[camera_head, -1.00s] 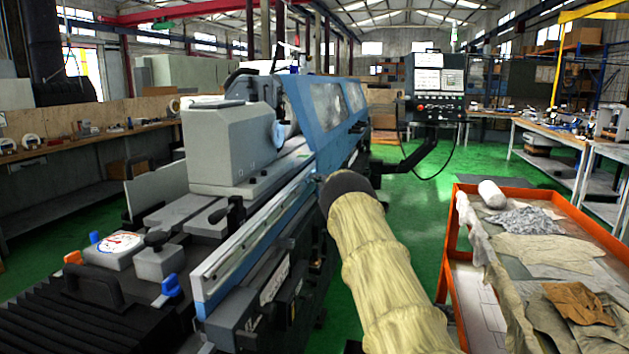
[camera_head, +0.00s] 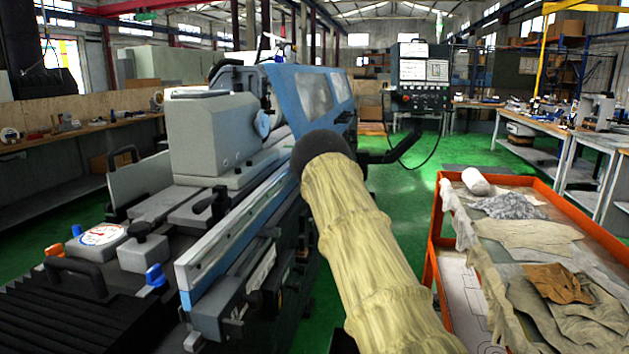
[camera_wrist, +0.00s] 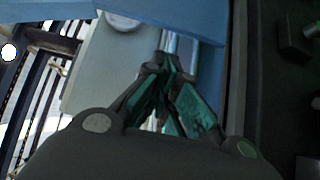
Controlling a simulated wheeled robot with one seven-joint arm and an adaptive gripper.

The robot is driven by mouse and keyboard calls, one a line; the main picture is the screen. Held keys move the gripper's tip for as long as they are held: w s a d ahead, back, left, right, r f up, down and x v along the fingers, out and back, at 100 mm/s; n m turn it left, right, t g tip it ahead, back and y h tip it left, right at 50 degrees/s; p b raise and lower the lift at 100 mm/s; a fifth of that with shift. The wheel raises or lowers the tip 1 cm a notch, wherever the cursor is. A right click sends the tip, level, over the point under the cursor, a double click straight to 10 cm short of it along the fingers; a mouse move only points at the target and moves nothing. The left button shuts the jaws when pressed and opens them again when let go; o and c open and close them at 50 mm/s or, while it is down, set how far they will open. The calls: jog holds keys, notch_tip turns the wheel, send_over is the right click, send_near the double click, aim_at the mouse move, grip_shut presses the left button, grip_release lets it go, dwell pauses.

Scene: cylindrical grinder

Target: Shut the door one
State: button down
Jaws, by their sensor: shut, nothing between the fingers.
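The blue sliding door (camera_head: 290,88) with clear windows stands at the far part of the grinder, leaving the grey headstock side uncovered. I cannot tell whether its panels are one door or two. My arm in its tan sleeve reaches towards the door's lower near side, and its dark end hides my gripper in the head view. In the wrist view my gripper (camera_wrist: 167,66) is shut and empty, its dark and green fingers meeting close to a blue panel (camera_wrist: 210,70). Whether they touch it is unclear.
The grey headstock (camera_head: 210,135) sits on the grinder bed, left of my arm. A control panel (camera_head: 420,80) on a bracket stands beyond my arm. An orange cart (camera_head: 435,255) with cloths stands close on the right. Green floor shows between cart and grinder.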

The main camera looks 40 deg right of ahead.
jog(key=v, duration=0.6)
jog(key=shift+s, duration=0.3)
jog(key=shift+s+d, duration=0.1)
jog(key=shift+d, duration=0.05)
